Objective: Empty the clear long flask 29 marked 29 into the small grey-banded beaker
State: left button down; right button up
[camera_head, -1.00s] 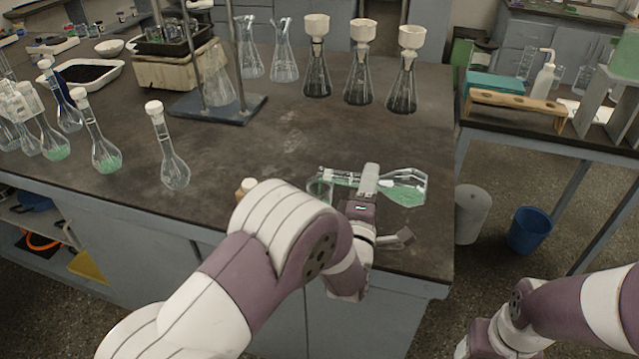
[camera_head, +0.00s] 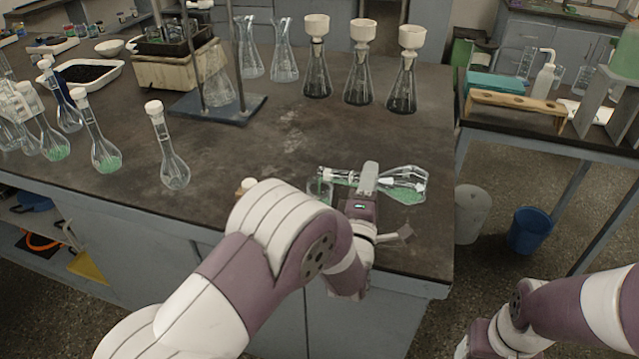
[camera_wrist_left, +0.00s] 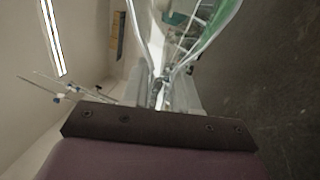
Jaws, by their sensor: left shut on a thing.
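The clear long flask (camera_head: 407,184) lies nearly level above the bench, its wide base to the right and its mouth to the left. Green liquid shows in its body and along its neck. My left gripper (camera_head: 369,180) is shut on the flask's neck, which also shows close up in the left wrist view (camera_wrist_left: 205,40). The small beaker (camera_head: 319,191) stands under the flask's mouth, with some green in it. Its lower part is hidden behind my left arm, and I cannot make out its grey band. My right gripper is out of view; only my right arm shows at lower right.
A stoppered flask (camera_head: 172,165) stands left on the bench (camera_head: 240,150), with several more beyond it. Three dark flasks with white funnels (camera_head: 359,75) stand at the back. A white stopper (camera_head: 248,184) shows behind my left arm. The bench middle is clear.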

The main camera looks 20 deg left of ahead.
pick_arm(q)
jog(key=shift+a+r+n, duration=0.1)
jog(key=shift+r+n, duration=0.25)
jog(key=shift+n, duration=0.15)
dwell(0.8)
